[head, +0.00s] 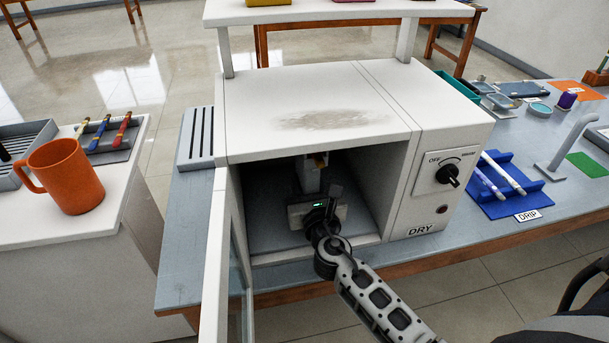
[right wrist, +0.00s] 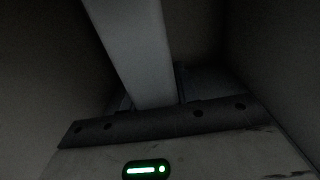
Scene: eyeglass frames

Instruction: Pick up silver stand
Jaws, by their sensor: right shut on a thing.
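The silver stand (head: 309,178) shows as a pale grey upright inside the open box labelled DRY (head: 315,110). In the right wrist view it is a light bar (right wrist: 132,50) running from the top edge down to my gripper. My right gripper (head: 312,196) reaches in through the box's open front and is shut on the stand. The stand's lower part is hidden behind the gripper, and the dark wrist view does not show whether it touches the floor. A small orange-and-white patch is near its top. My left gripper is not in view.
The box's glass door (head: 222,255) stands open at the left. The box walls and roof enclose my gripper closely. An orange mug (head: 66,177) is on the left counter. A blue rack (head: 505,185) with pens and a pale curved stand (head: 572,140) are at the right.

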